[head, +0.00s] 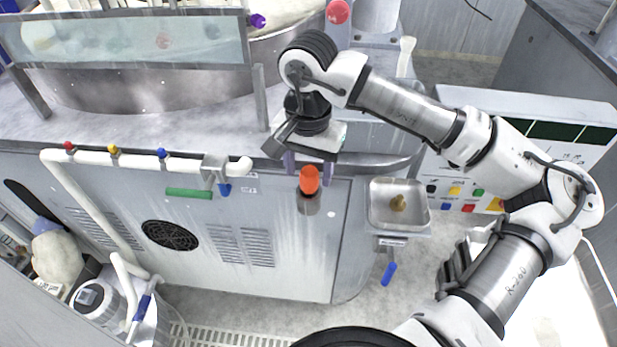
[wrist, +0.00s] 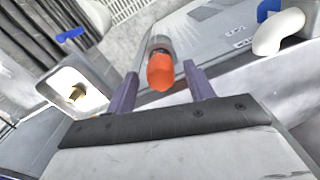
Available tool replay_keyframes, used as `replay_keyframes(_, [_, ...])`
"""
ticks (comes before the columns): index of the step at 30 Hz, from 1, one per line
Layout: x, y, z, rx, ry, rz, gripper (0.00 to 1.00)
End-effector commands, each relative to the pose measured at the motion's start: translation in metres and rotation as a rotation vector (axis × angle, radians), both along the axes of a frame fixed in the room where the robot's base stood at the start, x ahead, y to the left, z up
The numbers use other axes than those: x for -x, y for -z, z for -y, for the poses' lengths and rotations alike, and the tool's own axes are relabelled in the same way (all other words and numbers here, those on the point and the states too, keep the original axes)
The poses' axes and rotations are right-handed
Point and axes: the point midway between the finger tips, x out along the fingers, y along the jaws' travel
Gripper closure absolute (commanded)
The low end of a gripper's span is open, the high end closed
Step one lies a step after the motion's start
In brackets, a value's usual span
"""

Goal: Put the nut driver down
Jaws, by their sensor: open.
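The nut driver's orange handle (head: 310,180) stands upright at the front of the grey cabinet. Its lower part sits in a grey cylindrical holder (head: 308,204), so its shaft is hidden. My gripper (head: 310,172) is just above it, with purple fingers pointing down on either side of the handle's top. In the wrist view, the orange handle (wrist: 160,73) shows between the two spread fingers of my gripper (wrist: 161,70), with gaps on both sides. The jaws are open and hold nothing.
A metal tray (head: 376,222) with a small brass-coloured piece (head: 398,203) is right of the holder. A blue handle (head: 388,273) hangs below it. A white pipe (head: 135,160) with coloured knobs runs along the cabinet front at left. The bench edge lies behind my gripper.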

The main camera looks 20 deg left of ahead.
Motion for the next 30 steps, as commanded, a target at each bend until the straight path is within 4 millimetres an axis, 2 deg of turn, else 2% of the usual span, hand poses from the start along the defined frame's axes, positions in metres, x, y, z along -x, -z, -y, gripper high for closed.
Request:
replay_keyframes(6, [-0.001,-0.049,-0.001,0.0,0.001,0.004,0.47])
replay_keyframes(12, [0.0,-0.079,0.0,0.001,0.001,0.001,0.47])
replay_keyframes(18, [0.0,-0.089,0.0,0.001,-0.001,-0.001,0.47])
replay_keyframes(30, [0.0,-0.089,0.0,0.0,-0.001,-0.001,0.47])
